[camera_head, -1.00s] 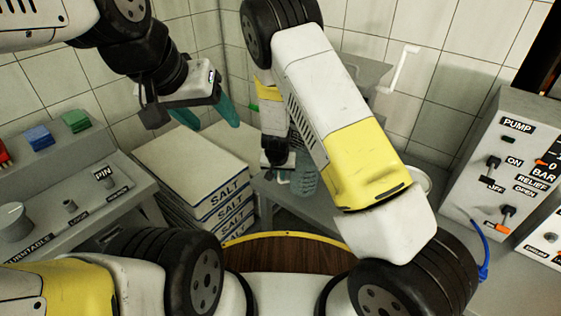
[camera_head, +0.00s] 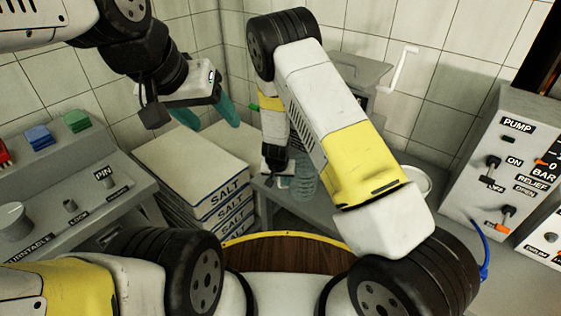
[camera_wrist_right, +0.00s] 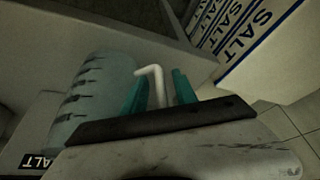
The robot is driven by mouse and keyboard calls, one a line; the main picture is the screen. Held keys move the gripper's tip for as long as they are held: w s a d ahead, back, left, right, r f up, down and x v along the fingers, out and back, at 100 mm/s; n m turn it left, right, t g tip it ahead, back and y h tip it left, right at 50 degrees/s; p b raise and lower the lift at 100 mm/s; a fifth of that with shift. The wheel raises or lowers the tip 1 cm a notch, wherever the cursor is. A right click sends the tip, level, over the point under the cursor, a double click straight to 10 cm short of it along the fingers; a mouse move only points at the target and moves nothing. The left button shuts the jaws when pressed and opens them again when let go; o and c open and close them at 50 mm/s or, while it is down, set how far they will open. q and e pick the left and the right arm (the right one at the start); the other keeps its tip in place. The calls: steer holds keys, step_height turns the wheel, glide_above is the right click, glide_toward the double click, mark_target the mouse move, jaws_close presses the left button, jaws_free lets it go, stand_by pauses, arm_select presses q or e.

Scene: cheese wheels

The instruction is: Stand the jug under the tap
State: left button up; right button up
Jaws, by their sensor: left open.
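A ribbed, greenish clear jug (camera_head: 304,182) shows beside my right forearm, low over the grey bench, partly hidden by the arm. In the right wrist view the ribbed jug (camera_wrist_right: 88,105) is left of my right gripper (camera_wrist_right: 158,88). A white bent bar, which looks like the jug's handle (camera_wrist_right: 150,71), sits between its two teal fingers. I cannot tell whether they press on it. My left gripper (camera_head: 208,114) is open and empty above the salt sacks. I cannot make out a tap for certain.
Stacked salt sacks (camera_head: 190,165) stand left of the bench (camera_head: 268,192). A grey box (camera_head: 362,72) with a white crank (camera_head: 404,68) is behind my right arm. A pump panel (camera_head: 505,160) with a blue hose is at the right. A switch desk (camera_head: 75,190) is at the left.

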steer(key=shift+r, duration=0.1)
steer(key=s+d+r+y, duration=0.15)
steer(key=s+r, duration=0.25)
steer(key=r, duration=0.7)
steer(key=s+d+r+y, duration=0.15)
steer(key=s+r, duration=0.25)
steer(key=r, duration=0.6)
steer(key=s+d+r+y, duration=0.1)
steer(key=s+d+r, duration=0.25)
steer(key=r, duration=0.75)
steer(key=s+d+r+t+h, duration=0.1)
steer(key=s+d+r, duration=0.4)
steer(key=s, duration=0.3)
steer(key=s+d+r+n, duration=0.1)
steer(key=s+d+r, duration=0.5)
steer(key=s, duration=0.3)
steer(key=shift+d+r+t+h, duration=0.15)
steer(key=shift+t+h, duration=0.25)
